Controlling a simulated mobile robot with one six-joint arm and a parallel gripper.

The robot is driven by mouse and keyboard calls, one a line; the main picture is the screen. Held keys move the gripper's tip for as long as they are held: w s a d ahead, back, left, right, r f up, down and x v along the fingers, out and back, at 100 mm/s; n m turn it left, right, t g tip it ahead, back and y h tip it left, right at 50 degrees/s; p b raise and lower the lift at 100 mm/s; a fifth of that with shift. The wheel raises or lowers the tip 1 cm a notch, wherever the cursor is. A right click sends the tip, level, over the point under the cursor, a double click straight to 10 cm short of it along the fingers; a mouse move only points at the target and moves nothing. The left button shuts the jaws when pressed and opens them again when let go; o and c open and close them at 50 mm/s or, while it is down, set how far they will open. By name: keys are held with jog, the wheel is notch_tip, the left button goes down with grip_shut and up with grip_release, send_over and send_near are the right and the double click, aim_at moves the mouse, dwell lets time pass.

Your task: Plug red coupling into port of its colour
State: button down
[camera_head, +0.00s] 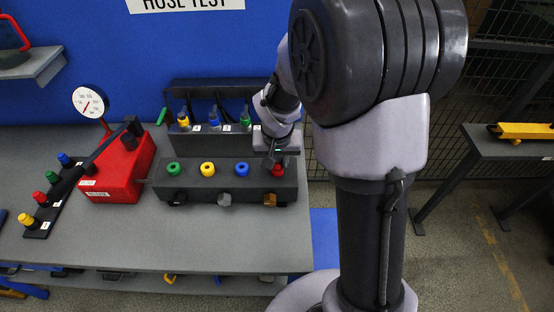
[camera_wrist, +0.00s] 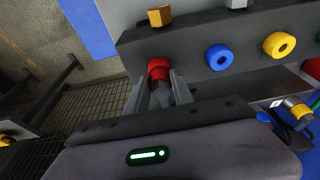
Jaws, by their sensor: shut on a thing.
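A dark port block (camera_head: 230,190) on the bench carries a row of colored ring ports: green (camera_head: 174,168), yellow (camera_head: 207,168), blue (camera_head: 242,168) and red (camera_head: 278,170). My gripper (camera_head: 277,159) is at the red port, at the right end of the row. In the wrist view my gripper (camera_wrist: 158,84) is shut on the red coupling (camera_wrist: 161,95), whose grey body shows between the fingers. Its tip end meets the red port ring (camera_wrist: 158,64); how deep it sits is hidden. The fingers and wrist cover part of the coupling.
Behind the block, a rack holds yellow (camera_head: 184,119), blue (camera_head: 213,118) and green (camera_head: 245,120) couplings with hoses. A red box (camera_head: 118,168) with a dial gauge (camera_head: 90,103) stands left, beside a strip of colored fittings (camera_head: 48,205). The bench front (camera_head: 180,240) is clear.

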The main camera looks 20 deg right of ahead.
jog(key=shift+f+b, duration=0.35)
jog(key=shift+f, duration=0.05)
jog(key=shift+s+f, duration=0.1)
jog(key=shift+s, duration=0.05)
dwell(0.4)
jog(key=c, duration=1)
grip_release()
jog(key=p+v, duration=0.6)
jog(key=v, duration=0.4)
jog(key=shift+a, duration=0.1)
jog(key=s+a+r+t+y+b, duration=0.1)
jog(key=s+a+b, duration=0.2)
jog(key=s, duration=0.3)
jog(key=s+a+r+t+y+b, duration=0.1)
jog(key=s+a+b, duration=0.2)
jog(key=s, duration=0.3)
jog(key=s+a+r+t+y+b, duration=0.1)
jog(key=s+a+b, duration=0.2)
jog(key=s+b, duration=0.2)
jog(key=shift+s+a+r, duration=0.1)
jog(key=shift+s+r, duration=0.3)
jog(key=shift+s, duration=0.25)
